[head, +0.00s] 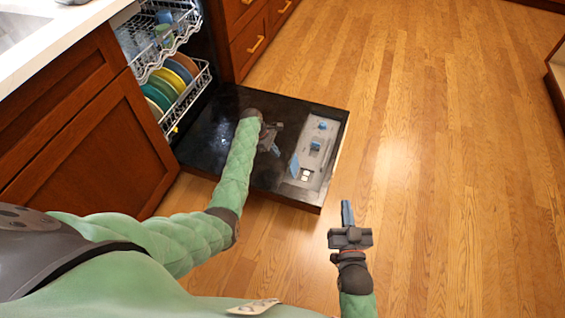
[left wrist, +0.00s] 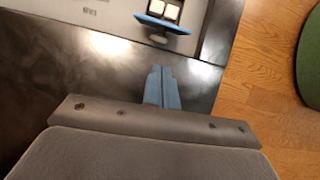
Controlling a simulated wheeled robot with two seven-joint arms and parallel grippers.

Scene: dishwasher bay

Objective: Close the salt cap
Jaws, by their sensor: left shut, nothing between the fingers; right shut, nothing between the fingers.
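The grey-white dispenser panel (head: 322,135) is set in the lowered black dishwasher door. A blue flap (head: 294,167) stands open at its near left, beside a recess with two white squares (head: 305,175). Further blue parts (head: 315,145) sit farther up the panel; I cannot tell which part is the salt cap. In the left wrist view the blue flap (left wrist: 162,24) lies ahead of my left gripper (left wrist: 163,72), apart from its fingertips. My left gripper (head: 275,140) is shut and empty above the door, left of the panel. My right gripper (head: 347,212) is shut and empty over the floor.
The black door (head: 215,125) lies flat and open, with bare surface left of the panel. Racks (head: 168,85) with several coloured plates stand inside the dishwasher. A wooden cabinet (head: 90,120) is at the left. The wooden floor (head: 440,150) to the right is clear.

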